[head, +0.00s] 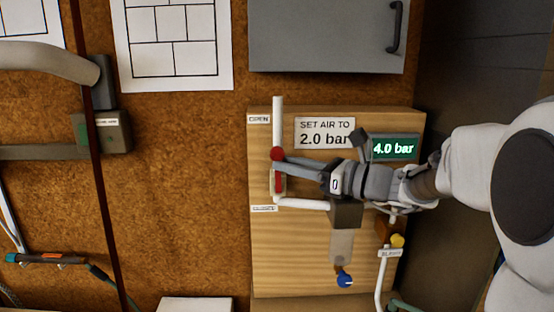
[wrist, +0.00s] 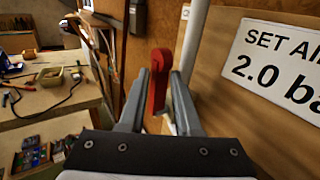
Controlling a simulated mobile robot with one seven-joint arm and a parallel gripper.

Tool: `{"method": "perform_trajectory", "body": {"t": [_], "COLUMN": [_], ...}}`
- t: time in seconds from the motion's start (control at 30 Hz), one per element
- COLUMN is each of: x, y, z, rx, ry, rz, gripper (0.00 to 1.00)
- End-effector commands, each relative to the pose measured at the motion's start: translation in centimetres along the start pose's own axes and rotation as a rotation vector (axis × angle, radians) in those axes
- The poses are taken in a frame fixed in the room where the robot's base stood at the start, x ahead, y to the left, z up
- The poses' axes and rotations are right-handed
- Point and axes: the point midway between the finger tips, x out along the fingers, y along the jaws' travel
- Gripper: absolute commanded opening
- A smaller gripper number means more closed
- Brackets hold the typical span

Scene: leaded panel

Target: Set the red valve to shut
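The red valve (head: 278,184) sits on a white pipe at the left of the wooden board, its lever running up and down along the pipe. An OPEN label is beside the pipe above it; a smaller label below left is too small to read. My gripper (head: 278,168) reaches in from the right, its fingers across the valve in the head view, hiding part of it. In the wrist view the red lever (wrist: 158,82) stands between the two fingers (wrist: 157,90), with a gap visible on the left; the gripper looks open around it.
The board (head: 305,255) carries a SET AIR TO 2.0 bar sign (head: 324,133) and a green display (head: 394,148) reading 4.0 bar. A blue knob (head: 345,279) and a yellow knob (head: 397,240) are lower down. A grey cabinet (head: 320,35) hangs above.

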Motion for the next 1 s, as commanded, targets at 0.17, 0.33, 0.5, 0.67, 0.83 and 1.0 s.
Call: {"method": "perform_trajectory", "body": {"t": [0.17, 0.33, 0.5, 0.67, 0.83, 1.0], "x": [2.4, 3.2, 3.3, 3.2, 3.2, 3.2], "y": [0.0, 0.0, 0.0, 0.0, 0.0, 0.0], "z": [0.1, 0.0, 0.0, 0.0, 0.0, 0.0], "rx": [-0.001, -0.001, -0.001, -0.002, -0.001, -0.002], "ry": [0.0, 0.001, 0.001, 0.001, 0.001, 0.001], "rz": [0.001, 0.0, -0.001, 0.0, 0.0, 0.0], "gripper": [0.32, 0.32, 0.32, 0.18, 0.0, 0.0]}}
